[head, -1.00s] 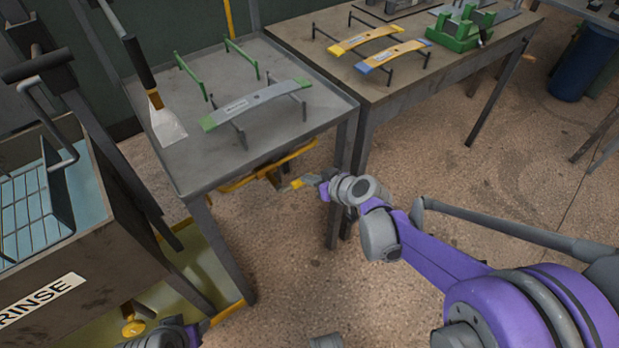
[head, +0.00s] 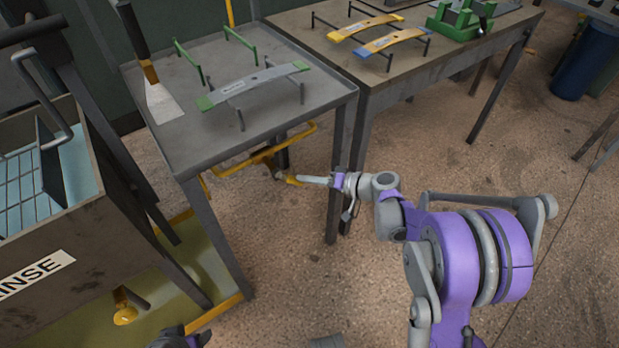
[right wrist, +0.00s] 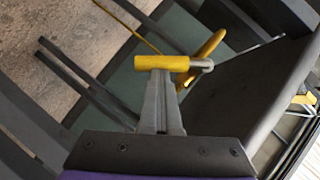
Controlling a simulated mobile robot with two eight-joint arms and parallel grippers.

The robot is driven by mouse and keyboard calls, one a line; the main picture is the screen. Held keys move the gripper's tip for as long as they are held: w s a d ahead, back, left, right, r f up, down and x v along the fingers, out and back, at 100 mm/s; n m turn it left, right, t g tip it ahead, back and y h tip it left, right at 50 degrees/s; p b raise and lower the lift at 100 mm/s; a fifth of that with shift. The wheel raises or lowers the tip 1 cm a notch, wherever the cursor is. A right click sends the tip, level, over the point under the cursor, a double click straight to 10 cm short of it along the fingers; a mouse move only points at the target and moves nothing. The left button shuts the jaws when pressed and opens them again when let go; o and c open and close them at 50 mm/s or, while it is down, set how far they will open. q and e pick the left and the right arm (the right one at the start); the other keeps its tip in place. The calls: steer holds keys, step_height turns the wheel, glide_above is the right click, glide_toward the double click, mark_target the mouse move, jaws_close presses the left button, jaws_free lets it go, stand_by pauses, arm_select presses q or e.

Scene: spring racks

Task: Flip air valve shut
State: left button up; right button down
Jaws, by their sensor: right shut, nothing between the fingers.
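The air valve's yellow lever (head: 293,181) is under the near grey table, by a yellow pipe. In the right wrist view the yellow lever (right wrist: 160,63) lies crosswise at my fingertips, with a grey stem at its right end. My right gripper (head: 312,180) points left at the lever in the head view. Its fingers (right wrist: 160,82) are shut with nothing between them, and their tips are at or touching the lever; exact contact is unclear. Part of my left arm's end (head: 180,338) shows at the bottom edge, its fingers not clear.
The grey table (head: 200,150) holds a leaf spring (head: 255,85) on a rack and a scraper (head: 160,100). Its legs stand close to my right gripper. A rinse tank (head: 95,225) is at left. A second table (head: 300,45) stands behind. Floor at right is open.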

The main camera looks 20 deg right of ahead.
arm_select(q)
steer(key=shift+b+x, duration=0.65)
steer(key=shift+x, duration=0.25)
arm_select(e)
steer(key=shift+m+y, duration=0.4)
steer(key=shift+m, duration=0.1)
steer(key=shift+s+a+f, duration=0.25)
steer(key=shift+a+f, duration=0.55)
steer(key=shift+f, duration=0.05)
steer(key=shift+s+a+f, duration=0.2)
steer(key=shift+a+f, duration=0.6)
steer(key=shift+f, duration=0.05)
arm_select(q)
steer(key=shift+s, duration=0.15)
